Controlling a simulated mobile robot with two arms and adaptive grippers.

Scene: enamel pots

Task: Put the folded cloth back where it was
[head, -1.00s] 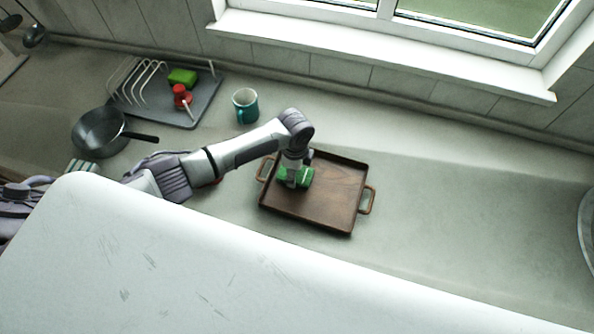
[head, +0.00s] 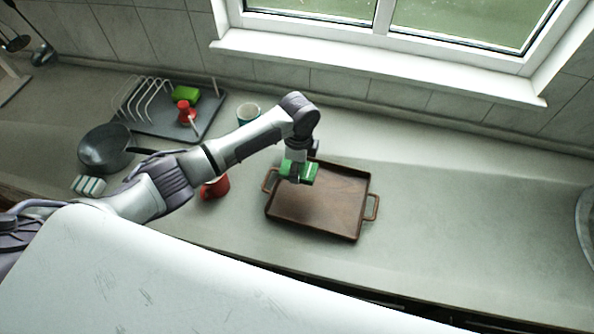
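My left gripper (head: 296,177) is shut on a green, block-like bundle (head: 311,171) and holds it above the left back part of the brown wooden tray (head: 335,205). The bundle looks like a folded cloth, but its folds are too small to make out. A green-and-white striped bundle (head: 88,186), also cloth-like, lies on the counter at the left, below the pan. I cannot tell from this view which of the two is the task's cloth. My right gripper is not in view.
A dark pan (head: 104,150) and a grey drying rack (head: 160,121) with a green sponge (head: 185,94) and a red-topped item (head: 185,110) stand at the left. A teal mug (head: 248,113) is behind my arm, a red mug (head: 218,187) in front. The counter right of the tray is clear.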

